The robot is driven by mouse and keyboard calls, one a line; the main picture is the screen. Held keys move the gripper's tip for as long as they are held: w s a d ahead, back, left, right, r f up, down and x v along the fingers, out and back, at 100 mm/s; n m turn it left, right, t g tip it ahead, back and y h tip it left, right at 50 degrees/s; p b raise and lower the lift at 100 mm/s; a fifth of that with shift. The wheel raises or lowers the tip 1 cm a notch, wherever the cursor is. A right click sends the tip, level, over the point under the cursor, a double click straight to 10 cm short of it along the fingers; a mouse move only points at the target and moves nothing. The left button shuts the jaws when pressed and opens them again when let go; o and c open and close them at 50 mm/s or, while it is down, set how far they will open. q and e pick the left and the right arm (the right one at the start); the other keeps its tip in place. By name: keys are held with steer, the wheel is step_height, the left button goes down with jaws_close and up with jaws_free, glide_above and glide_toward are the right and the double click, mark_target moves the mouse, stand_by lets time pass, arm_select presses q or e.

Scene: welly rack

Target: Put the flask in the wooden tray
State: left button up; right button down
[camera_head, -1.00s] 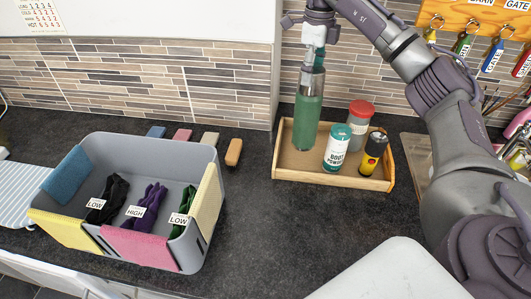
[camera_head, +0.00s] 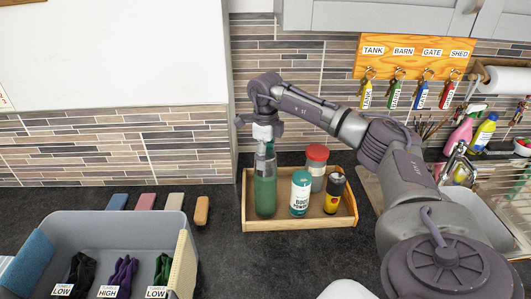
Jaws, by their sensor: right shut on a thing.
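The flask (camera_head: 265,190) is a tall, translucent green bottle with a greyish upper part. It is upright at the left end of the wooden tray (camera_head: 300,224), behind the tray's low front wall. My right gripper (camera_head: 266,138) is shut on the flask's top from above. The flask's base looks to be at the tray floor, but I cannot tell for sure whether it touches. My left gripper is not in view.
In the tray, right of the flask, stand a teal-and-white boot powder tub (camera_head: 300,193), a red-lidded jar (camera_head: 317,167) and a black-and-yellow can (camera_head: 334,193). A grey bin (camera_head: 115,222) with gloves stands front left. Key tags hang on a board (camera_head: 415,58) above.

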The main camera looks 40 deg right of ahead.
steer(key=shift+d, duration=0.15)
steer(key=shift+f, duration=0.15)
steer(key=shift+c, duration=0.7)
jaws_free()
step_height(320, 180, up, 12)
steer(key=b, duration=0.4)
